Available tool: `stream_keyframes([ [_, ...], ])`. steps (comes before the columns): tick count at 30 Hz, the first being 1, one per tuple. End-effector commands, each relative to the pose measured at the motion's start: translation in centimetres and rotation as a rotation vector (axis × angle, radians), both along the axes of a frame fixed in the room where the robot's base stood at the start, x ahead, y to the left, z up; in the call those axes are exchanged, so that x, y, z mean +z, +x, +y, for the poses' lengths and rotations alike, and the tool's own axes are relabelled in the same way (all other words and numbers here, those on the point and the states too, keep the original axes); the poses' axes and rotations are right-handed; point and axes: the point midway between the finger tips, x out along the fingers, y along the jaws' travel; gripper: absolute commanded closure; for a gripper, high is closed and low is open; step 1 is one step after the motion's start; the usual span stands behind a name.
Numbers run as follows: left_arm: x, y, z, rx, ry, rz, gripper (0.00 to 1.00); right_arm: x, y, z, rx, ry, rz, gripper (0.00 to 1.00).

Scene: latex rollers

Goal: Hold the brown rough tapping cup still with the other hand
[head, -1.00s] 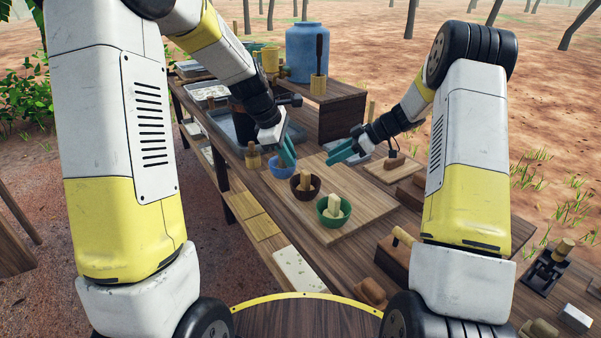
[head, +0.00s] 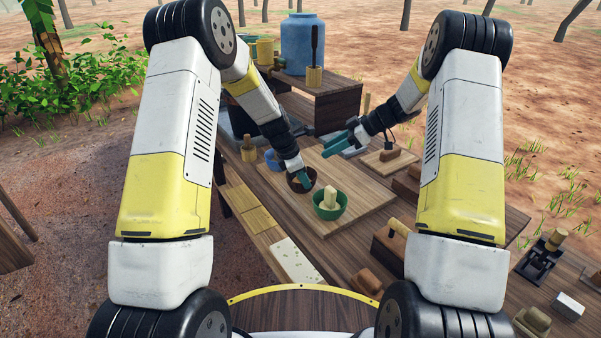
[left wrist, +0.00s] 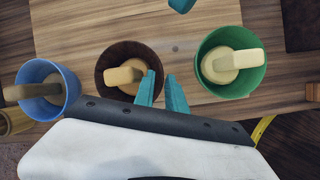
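The brown cup (head: 293,184) stands on the wooden board between a blue cup (head: 270,161) and a green cup (head: 329,209). It also shows in the left wrist view (left wrist: 107,62), with a tan lump-headed tool inside. My left gripper (head: 304,178) is at the brown cup. In the left wrist view its teal fingers (left wrist: 161,75) are apart at the cup's right rim, one overlapping the cup and one just outside. Contact cannot be told. My right gripper (head: 341,146) is open and empty above the board, behind and right of the cups.
The board (head: 362,200) has free room right of the green cup. Brown blocks (head: 388,246) and a black device (head: 541,258) stand along the table's right side. A blue barrel (head: 303,45) stands on a raised shelf at the back.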

Motion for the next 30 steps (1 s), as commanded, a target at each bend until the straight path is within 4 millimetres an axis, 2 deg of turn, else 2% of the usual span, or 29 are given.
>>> stream_keyframes([
  [11, -0.66, 0.17, -0.21, -0.001, 0.0, -0.001, 0.84, 0.0, 0.0, 0.0, 0.0, 0.0, 0.0, 0.64],
  [14, -0.65, 0.16, -0.21, -0.001, 0.0, 0.0, 1.0, 0.0, 0.0, 0.0, 0.0, 0.0, 0.0, 0.64],
  [30, -0.68, 0.13, -0.18, 0.0, 0.001, 0.0, 1.0, 0.0, 0.0, 0.0, 0.0, 0.0, 0.0, 0.64],
])
